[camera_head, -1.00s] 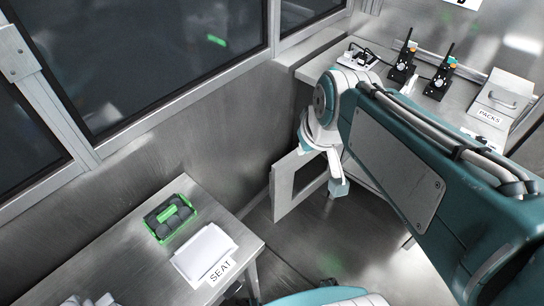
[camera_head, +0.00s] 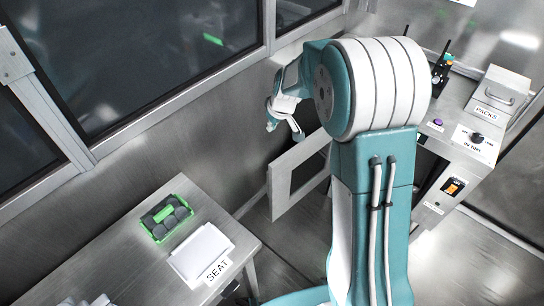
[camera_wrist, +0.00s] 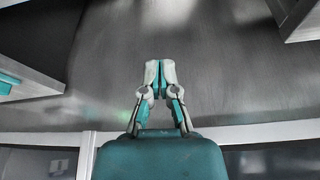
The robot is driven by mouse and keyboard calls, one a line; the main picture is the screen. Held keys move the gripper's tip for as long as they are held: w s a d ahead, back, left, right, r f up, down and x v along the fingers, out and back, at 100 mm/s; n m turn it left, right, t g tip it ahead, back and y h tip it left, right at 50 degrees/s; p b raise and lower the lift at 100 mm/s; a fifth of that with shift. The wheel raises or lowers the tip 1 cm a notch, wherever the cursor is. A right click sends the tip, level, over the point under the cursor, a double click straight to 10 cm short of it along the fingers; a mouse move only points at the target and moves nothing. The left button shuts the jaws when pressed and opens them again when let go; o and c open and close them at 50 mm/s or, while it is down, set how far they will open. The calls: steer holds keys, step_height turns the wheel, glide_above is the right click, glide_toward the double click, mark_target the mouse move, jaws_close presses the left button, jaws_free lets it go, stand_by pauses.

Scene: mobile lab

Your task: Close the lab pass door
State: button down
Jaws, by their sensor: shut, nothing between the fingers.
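A grey framed door panel (camera_head: 283,190) with a window opening stands swung open below the back bench, in the middle of the head view. I take it to be the lab pass door. My gripper (camera_head: 296,131) is in the air above the panel's upper edge, close to the wall, apparently apart from it. In the wrist view my gripper (camera_wrist: 160,67) is shut and empty, its fingertips together before a bare metal surface. My arm hides the panel's right side and part of the cabinet behind it.
A side table (camera_head: 120,248) at lower left holds a green-framed rack (camera_head: 166,217) and a white pad (camera_head: 203,252) by a SEAT label. The back bench (camera_head: 460,118) carries a radio (camera_head: 441,68) and a PACKS box (camera_head: 502,92). Dark windows (camera_head: 140,60) line the left wall.

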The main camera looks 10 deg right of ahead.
steer(key=s+d+x, duration=0.1)
steer(key=x, duration=0.8)
steer(key=s+d+f+x, duration=0.1)
steer(key=d+x, duration=0.1)
steer(key=x, duration=0.7)
steer(key=shift+d+f+n, duration=0.2)
steer(key=shift+f+n, duration=0.2)
steer(key=shift+f, duration=0.1)
steer(key=shift+s, duration=0.2)
